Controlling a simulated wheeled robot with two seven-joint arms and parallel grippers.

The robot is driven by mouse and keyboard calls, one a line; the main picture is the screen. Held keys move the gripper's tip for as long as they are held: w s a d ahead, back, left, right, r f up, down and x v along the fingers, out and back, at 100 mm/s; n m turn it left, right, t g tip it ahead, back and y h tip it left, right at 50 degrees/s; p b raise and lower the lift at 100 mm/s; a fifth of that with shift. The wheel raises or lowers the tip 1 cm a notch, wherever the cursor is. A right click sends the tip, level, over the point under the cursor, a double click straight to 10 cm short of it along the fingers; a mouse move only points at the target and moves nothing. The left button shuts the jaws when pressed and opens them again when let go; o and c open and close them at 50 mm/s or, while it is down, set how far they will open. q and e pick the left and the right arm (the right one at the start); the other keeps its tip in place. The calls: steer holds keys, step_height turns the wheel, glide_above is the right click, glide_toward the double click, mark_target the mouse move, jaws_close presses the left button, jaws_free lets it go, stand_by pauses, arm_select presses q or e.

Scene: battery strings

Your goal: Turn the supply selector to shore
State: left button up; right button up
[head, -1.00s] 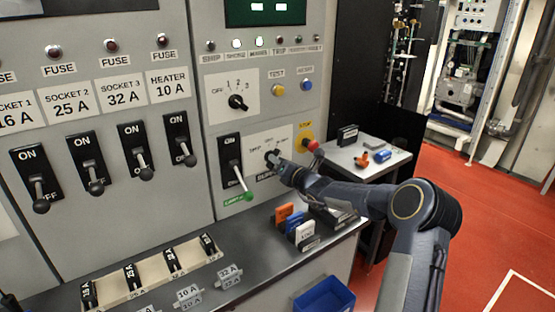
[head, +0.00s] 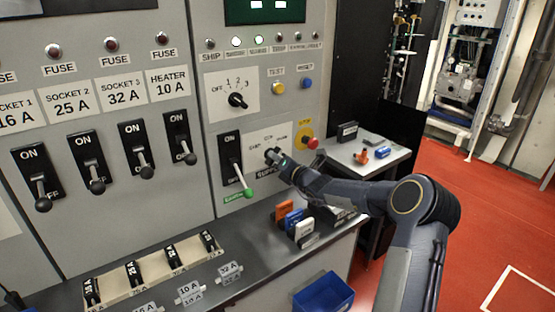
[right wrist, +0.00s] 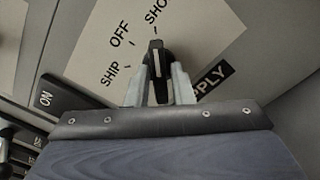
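The supply selector is a black knob (right wrist: 157,68) with a white pointer line, on a white plate (right wrist: 95,60) marked SHIP, OFF and SHORE. In the right wrist view the plate looks tilted and the pointer line runs up towards the SHORE mark. My right gripper (right wrist: 159,80) has one finger on each side of the knob and looks shut on it. In the head view my right gripper (head: 279,160) reaches the selector from the right and hides part of it. My left gripper is not clearly in view.
Left of the selector is a breaker lever with a green tip (head: 248,192); right of it is a red stop button (head: 312,143). Colored cards (head: 293,219) stand on the ledge below. A blue bin (head: 323,294) and a side table (head: 370,168) are nearby.

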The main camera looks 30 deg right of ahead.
steer(key=shift+o, duration=1.2)
steer(key=s+b, duration=0.1)
steer(key=s, duration=0.6)
steer(key=shift+s+d+b, duration=0.3)
steer(key=shift+s+b, duration=0.05)
steer(key=shift+s, duration=0.05)
